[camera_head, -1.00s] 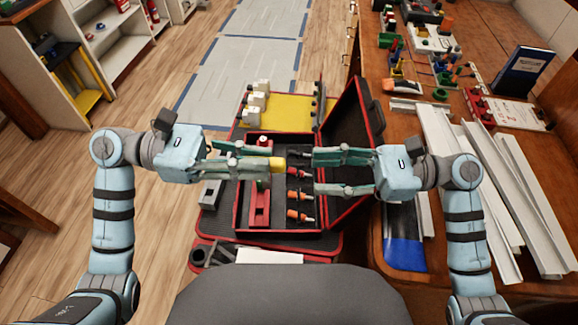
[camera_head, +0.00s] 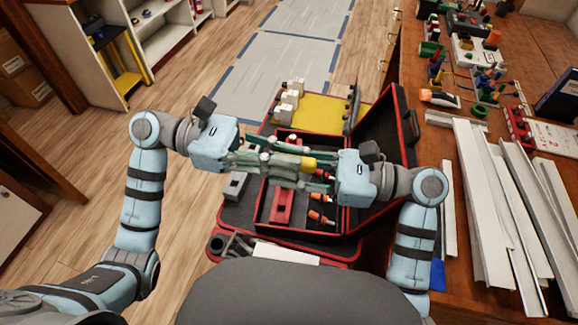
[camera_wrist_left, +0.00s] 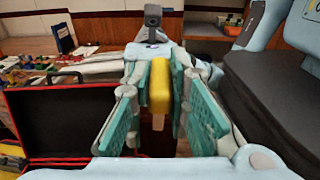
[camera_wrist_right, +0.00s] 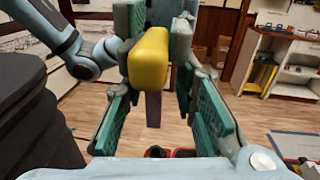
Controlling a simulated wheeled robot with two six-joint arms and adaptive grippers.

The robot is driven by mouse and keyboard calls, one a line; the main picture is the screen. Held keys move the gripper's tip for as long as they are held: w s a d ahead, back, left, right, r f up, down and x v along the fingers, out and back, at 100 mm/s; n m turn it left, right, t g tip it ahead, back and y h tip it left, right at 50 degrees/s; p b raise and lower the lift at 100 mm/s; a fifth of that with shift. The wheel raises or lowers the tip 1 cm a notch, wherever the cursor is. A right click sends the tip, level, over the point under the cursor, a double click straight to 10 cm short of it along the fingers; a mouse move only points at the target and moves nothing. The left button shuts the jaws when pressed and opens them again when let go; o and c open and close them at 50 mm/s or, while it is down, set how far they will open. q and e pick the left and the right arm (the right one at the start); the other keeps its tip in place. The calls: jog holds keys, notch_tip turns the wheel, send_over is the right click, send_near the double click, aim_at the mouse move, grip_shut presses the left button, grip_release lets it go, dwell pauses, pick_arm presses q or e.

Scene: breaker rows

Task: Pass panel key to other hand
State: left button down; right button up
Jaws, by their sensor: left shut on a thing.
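The panel key has a yellow handle (camera_head: 309,164), which also shows in the left wrist view (camera_wrist_left: 160,85) and right wrist view (camera_wrist_right: 149,60). A grey stem hangs below the handle in both wrist views. My left gripper (camera_head: 298,163) is shut on the key and holds it above the open case. My right gripper (camera_head: 316,175) faces it from the right. Its fingers are open and spread to either side of the yellow handle. I cannot tell whether they touch it.
The open black and red case (camera_head: 352,200) lies below both grippers. It holds a red block (camera_head: 282,206) and orange-handled tools (camera_head: 321,217). The wooden bench (camera_head: 463,275) on the right carries white rails (camera_head: 470,165) and several small parts.

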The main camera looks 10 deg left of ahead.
grip_shut()
pick_arm(q)
jog(key=c, duration=1.5)
grip_release()
jog(key=shift+o, duration=0.2)
